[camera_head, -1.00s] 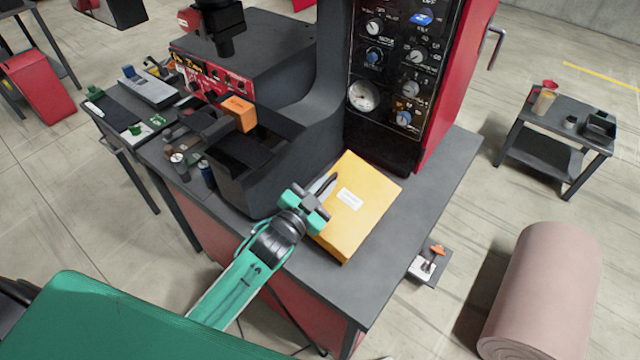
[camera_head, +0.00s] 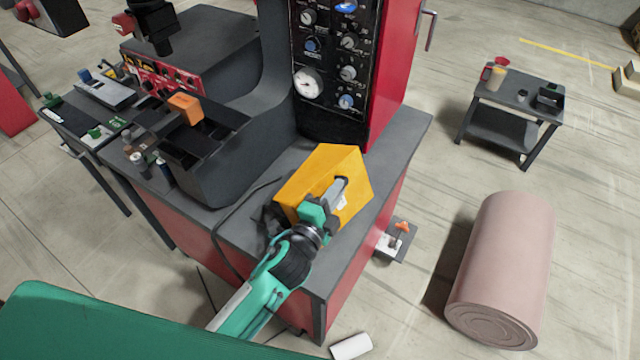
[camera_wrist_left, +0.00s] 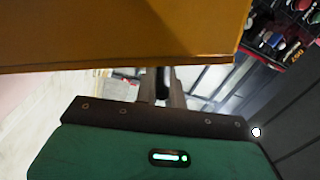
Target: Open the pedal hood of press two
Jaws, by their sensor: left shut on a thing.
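The yellow hood (camera_head: 312,170) is on the near part of the dark bench top of the press (camera_head: 348,85), and its white label is partly covered by my gripper. It looks tilted up, and a dark object (camera_head: 271,220), perhaps the pedal, shows at its left lower side with a black cable. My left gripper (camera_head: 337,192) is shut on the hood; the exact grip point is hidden. In the left wrist view the hood (camera_wrist_left: 110,35) fills the top, just beyond the fingers (camera_wrist_left: 163,88). My right gripper is not in view.
A control panel with a gauge (camera_head: 308,84) rises behind the hood. An orange block (camera_head: 185,108) sits on the dark machine part to the left. A pink roll (camera_head: 503,265) and a small cart (camera_head: 512,105) stand on the floor to the right. The right bench top is clear.

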